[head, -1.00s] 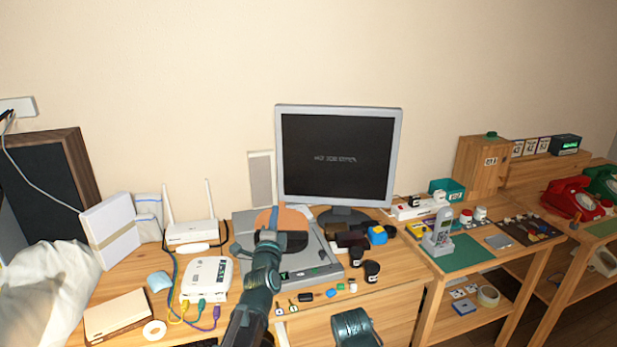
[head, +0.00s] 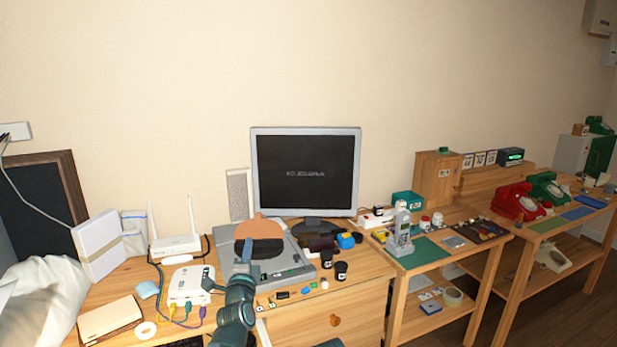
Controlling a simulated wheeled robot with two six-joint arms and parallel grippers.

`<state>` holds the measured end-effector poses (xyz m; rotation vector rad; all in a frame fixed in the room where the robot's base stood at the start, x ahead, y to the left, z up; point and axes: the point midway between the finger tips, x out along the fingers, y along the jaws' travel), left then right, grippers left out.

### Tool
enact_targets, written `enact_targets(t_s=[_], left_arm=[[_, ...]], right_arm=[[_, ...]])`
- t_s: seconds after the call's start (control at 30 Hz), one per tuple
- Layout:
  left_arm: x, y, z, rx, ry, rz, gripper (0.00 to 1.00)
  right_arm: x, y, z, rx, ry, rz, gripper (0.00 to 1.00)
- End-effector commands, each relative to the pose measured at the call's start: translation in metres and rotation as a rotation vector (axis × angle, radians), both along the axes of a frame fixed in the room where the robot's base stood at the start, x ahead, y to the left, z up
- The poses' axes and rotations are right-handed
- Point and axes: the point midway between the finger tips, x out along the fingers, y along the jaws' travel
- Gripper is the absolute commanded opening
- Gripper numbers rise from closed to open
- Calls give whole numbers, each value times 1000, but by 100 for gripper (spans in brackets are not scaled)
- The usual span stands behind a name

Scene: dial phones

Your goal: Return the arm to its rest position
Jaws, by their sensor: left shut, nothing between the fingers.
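My left arm comes up from the bottom of the head view, in front of the grey turntable (head: 283,277). Its gripper (head: 247,246) is shut and empty, over the near-left part of the turntable's dark platter and just below an orange-brown piece (head: 258,228). I cannot tell if it touches the turntable.
A monitor (head: 305,170) stands behind the turntable. A white router (head: 175,245) and a white box with cables (head: 190,284) stand left. Small items lie along the desk front. A cordless phone (head: 400,232) and red (head: 517,202) and green telephones stand right.

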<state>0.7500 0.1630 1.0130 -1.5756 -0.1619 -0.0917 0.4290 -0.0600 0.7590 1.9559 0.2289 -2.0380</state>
Motion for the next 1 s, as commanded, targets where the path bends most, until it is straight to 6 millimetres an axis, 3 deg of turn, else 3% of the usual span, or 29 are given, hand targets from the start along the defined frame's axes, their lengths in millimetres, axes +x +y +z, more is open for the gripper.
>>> enact_targets(t_s=[0.37, 0.67, 0.77, 0.9, 1.0], left_arm=[[-7, -41, -37, -141, 170, -127, 0], [-38, -94, -101, -371, 492, -227, 0], [-63, -115, -134, -483, 671, -222, 0], [-122, -136, -189, -675, 991, -96, 0], [-170, -139, -220, -789, 1186, 83, 0]], right_arm=[[0, 0, 0, 0, 0, 0, 32], [0, 0, 0, 0, 0, 0, 32], [0, 0, 0, 0, 0, 0, 32], [0, 0, 0, 0, 0, 0, 32], [0, 0, 0, 0, 0, 0, 32]])
